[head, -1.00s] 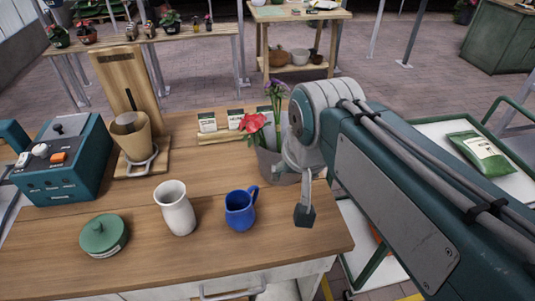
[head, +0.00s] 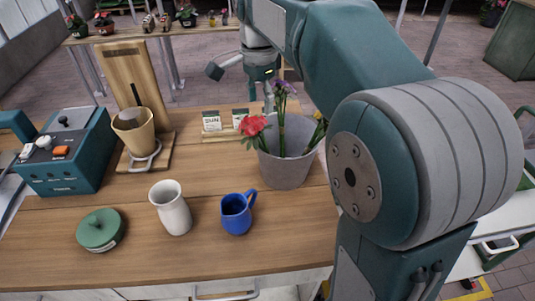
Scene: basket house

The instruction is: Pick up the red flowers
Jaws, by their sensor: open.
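Red flowers (head: 252,126) lean out over the left rim of a grey bucket (head: 285,168) at the right of the wooden table. Purple flowers (head: 281,88) on tall green stems and a bit of yellow bloom stand in the same bucket. My gripper (head: 240,74) is open and empty, above and behind the red flowers in the picture, with its fingers spread to the left. My arm crosses the right side and hides part of the bucket's surroundings.
A blue mug (head: 236,215), a white vase (head: 171,208) and a green lidded pot (head: 100,230) stand in front. A teal machine (head: 66,155) and a wooden stand (head: 148,140) are at left. Seed packets (head: 211,121) stand behind the flowers.

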